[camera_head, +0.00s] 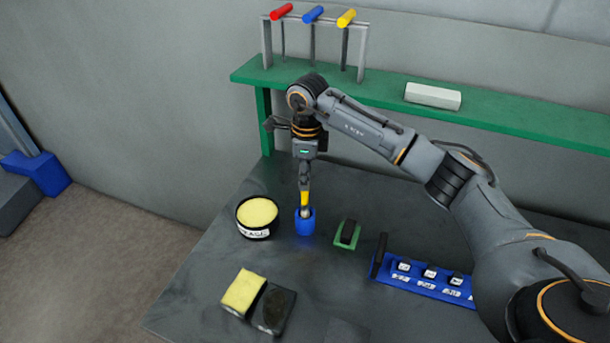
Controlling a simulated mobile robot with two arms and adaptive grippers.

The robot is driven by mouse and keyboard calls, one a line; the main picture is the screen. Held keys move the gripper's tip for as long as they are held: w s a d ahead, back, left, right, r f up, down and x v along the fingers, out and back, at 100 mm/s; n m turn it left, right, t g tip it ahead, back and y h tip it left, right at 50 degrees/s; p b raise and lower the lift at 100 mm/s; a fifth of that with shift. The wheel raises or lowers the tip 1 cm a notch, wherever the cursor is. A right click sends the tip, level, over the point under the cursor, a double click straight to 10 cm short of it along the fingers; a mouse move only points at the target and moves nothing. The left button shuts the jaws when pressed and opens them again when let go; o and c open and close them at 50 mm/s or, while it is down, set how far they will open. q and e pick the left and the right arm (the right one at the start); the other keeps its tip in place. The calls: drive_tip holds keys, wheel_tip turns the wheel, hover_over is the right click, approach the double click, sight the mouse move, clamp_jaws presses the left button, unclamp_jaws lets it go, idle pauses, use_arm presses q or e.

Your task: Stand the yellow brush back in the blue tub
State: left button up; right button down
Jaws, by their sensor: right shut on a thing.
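The yellow brush (305,198) is upright, with its lower end at the mouth of the blue tub (305,223). The tub stands on the dark table. My right gripper (305,184) points straight down and is shut on the brush from above. The brush's upper part is hidden by the gripper. How deep its lower end sits in the tub is hard to tell. My left gripper is not in view.
A tin of yellow paste (257,212) stands close left of the tub, a green block with a black handle (347,234) close right. A blue rack (425,279), a yellow sponge (243,291) and a dark block (273,309) lie nearer. A green shelf (390,93) runs behind.

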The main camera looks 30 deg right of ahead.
drive_tip(key=b, duration=0.3)
hover_over(305, 209)
drive_tip(key=shift+w+d+f, duration=0.1)
drive_tip(key=shift+w+f, duration=0.1)
drive_tip(key=shift+f, duration=0.9)
drive_tip(key=shift+w+d+f, duration=0.1)
drive_tip(key=shift+w+f, duration=0.1)
drive_tip(key=shift+f, duration=0.85)
drive_tip(key=c, duration=1.2)
unclamp_jaws()
drive_tip(key=shift+o, duration=0.2)
drive_tip(key=shift+r, duration=0.1)
drive_tip(key=r, duration=1.2)
drive_tip(key=shift+s, duration=0.2)
